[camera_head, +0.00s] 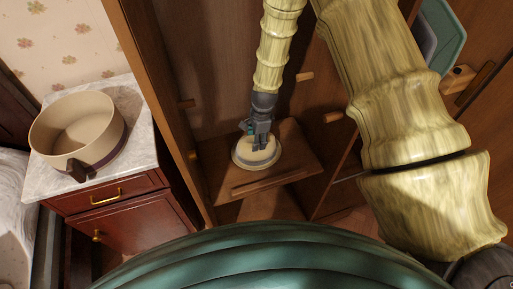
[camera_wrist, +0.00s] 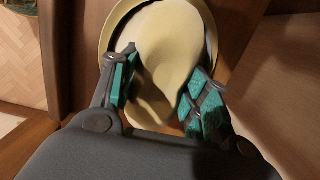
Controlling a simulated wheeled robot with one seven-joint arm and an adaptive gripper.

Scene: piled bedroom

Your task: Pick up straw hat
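The straw hat (camera_head: 270,157) is pale cream with a dark band and lies on a small wooden shelf inside the wardrobe. In the wrist view the hat (camera_wrist: 165,45) fills the space between my fingers, its brim curving around beyond them. My gripper (camera_head: 260,143) reaches down onto the hat from above. In the wrist view my gripper (camera_wrist: 168,85) has its teal-padded fingers spread apart, one on each side of the cream crown. Whether the pads touch the crown is hard to tell. My gripper hides part of the crown in the head view.
The wooden shelf (camera_head: 300,150) has a slot near its front edge. The wardrobe's side panel (camera_head: 160,85) stands close at left. A marble-topped nightstand (camera_head: 140,110) with a beige pan (camera_head: 75,125) is further left. Wooden pegs (camera_head: 333,117) jut out at right.

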